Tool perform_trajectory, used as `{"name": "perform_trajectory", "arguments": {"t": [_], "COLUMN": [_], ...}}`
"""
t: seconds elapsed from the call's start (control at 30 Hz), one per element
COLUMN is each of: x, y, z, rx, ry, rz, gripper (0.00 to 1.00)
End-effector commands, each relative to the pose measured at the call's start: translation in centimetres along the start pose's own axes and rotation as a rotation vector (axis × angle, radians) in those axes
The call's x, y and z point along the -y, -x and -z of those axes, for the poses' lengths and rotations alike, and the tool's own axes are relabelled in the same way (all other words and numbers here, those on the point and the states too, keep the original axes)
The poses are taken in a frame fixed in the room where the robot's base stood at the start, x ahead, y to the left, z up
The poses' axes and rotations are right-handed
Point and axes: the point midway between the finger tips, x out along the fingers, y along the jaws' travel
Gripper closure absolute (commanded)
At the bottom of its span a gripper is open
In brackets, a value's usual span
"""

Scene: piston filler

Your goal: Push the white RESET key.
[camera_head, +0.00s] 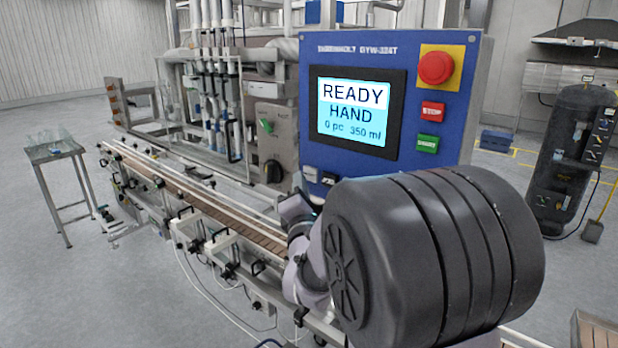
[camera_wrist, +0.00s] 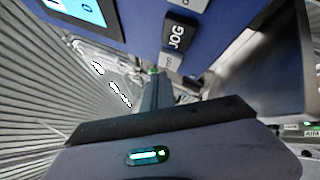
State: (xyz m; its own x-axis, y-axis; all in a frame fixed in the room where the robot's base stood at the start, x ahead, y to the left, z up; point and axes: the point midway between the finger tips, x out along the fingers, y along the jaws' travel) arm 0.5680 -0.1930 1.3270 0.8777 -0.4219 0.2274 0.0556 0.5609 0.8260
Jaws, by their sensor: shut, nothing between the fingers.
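A pale key (camera_head: 309,174) sits at the lower left of the blue panel in the head view, beside a black key (camera_head: 329,179). In the wrist view the black key reads JOG (camera_wrist: 179,31). A pale key (camera_wrist: 171,62) is below it, and another white key (camera_wrist: 188,4) is cut off at the top edge. I cannot read which pale key says RESET. My gripper (camera_wrist: 154,75) is shut and empty, its tip showing just left of the lower pale key. I cannot tell whether it touches. In the head view my arm hides the fingertips.
The blue panel (camera_head: 390,48) carries a screen (camera_head: 352,108) reading READY, HAND, 0 pc, 350 ml. A red mushroom button (camera_head: 435,68), a red key (camera_head: 433,110) and a green key (camera_head: 428,143) are on its right. A conveyor (camera_head: 190,195) runs along the left.

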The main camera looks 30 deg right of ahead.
Motion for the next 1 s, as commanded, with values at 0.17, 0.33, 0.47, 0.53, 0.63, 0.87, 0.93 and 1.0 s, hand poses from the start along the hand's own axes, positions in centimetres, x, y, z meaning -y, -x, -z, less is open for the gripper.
{"name": "perform_trajectory", "arguments": {"t": [0.17,0.33,0.47,0.53,0.63,0.87,0.93,1.0], "x": [0.0,-0.7,-1.3,-1.7,-2.2,-2.5,-2.5,-2.5], "y": [0.0,1.0,1.9,2.4,3.0,3.5,3.5,3.5], "z": [0.0,0.8,1.5,1.8,2.3,2.5,2.5,2.5], "rx": [0.000,-0.001,-0.002,-0.001,-0.001,0.000,0.000,0.000], "ry": [0.000,-0.002,-0.002,-0.001,-0.002,-0.001,-0.001,-0.001], "rz": [0.000,-0.002,-0.001,-0.001,-0.001,0.001,0.001,0.001], "gripper": [1.00,1.00,1.00,1.00,1.00,1.00,1.00,1.00]}}
